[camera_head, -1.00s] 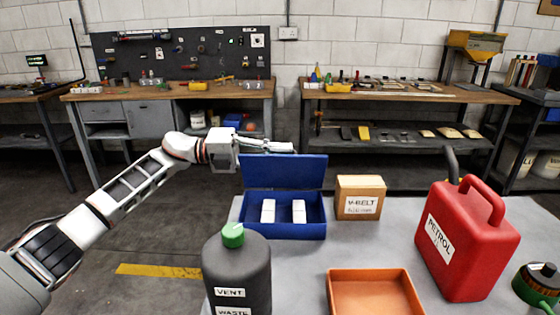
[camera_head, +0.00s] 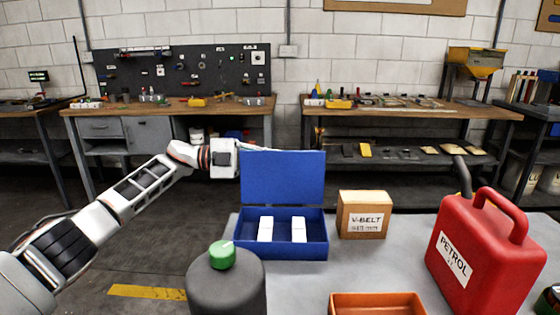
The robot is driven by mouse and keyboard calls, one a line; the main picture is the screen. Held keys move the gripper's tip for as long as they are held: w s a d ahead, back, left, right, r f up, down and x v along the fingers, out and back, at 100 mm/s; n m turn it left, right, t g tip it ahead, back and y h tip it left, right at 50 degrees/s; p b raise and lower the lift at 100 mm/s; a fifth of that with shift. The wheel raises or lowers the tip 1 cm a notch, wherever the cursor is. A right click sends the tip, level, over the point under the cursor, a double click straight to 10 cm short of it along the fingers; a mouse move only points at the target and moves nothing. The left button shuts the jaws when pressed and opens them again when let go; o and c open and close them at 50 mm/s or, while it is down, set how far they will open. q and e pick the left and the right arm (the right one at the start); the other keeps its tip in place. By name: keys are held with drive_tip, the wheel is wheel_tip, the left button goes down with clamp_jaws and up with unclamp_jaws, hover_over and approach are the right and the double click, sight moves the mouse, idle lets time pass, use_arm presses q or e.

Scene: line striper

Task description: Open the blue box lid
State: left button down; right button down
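The blue box (camera_head: 283,248) stands on the grey table near its far left part. Its lid (camera_head: 282,178) stands upright at the back edge, so the box is open. Two white blocks (camera_head: 266,229) stand inside. My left gripper (camera_head: 262,149) is behind the lid at its upper left. Its fingers are mostly hidden by the lid, so I cannot see whether they are open or shut. My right gripper is not in view.
A cardboard V-BELT box (camera_head: 363,214) stands right of the blue box. A dark bottle with a green cap (camera_head: 226,285) stands in front left. An orange tray (camera_head: 377,303) and a red petrol can (camera_head: 487,253) are at the front right. Grey tabletop (camera_head: 312,279) shows between them.

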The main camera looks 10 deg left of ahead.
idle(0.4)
use_arm(q)
drive_tip(key=c, duration=2.2)
unclamp_jaws()
drive_tip(key=shift+r, duration=0.1)
drive_tip(key=v, duration=1.2)
drive_tip(key=shift+a, duration=0.15)
